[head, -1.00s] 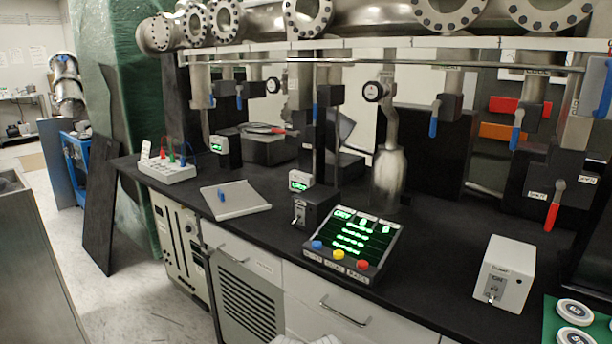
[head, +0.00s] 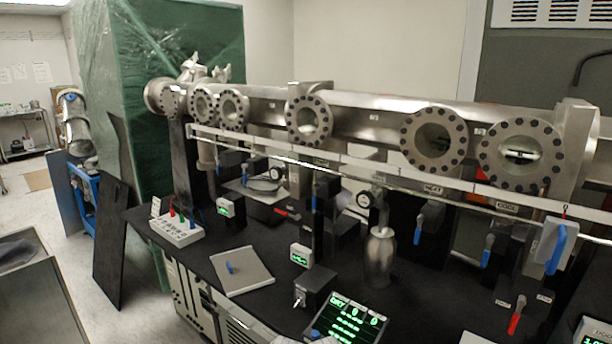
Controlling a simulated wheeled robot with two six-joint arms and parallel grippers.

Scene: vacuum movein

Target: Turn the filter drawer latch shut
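No part is plainly marked as the filter drawer latch, so I cannot tell which it is. A flat grey panel (head: 252,279) with a small blue knob (head: 230,267) lies on the black bench. A pale box with a blue handle (head: 557,249) hangs from the rail at the right; the handle stands roughly upright. Several blue lever handles hang under the steel tube, one of them at the middle right (head: 487,251). A red lever (head: 515,318) is lower right. Neither gripper is in view.
A long steel vacuum tube (head: 380,112) with round bolted flanges runs above the black bench (head: 205,262). A lit control panel (head: 347,322) is cut off at the bottom. A dark board (head: 118,240) leans at the bench's left end. Open floor (head: 75,270) shows at left.

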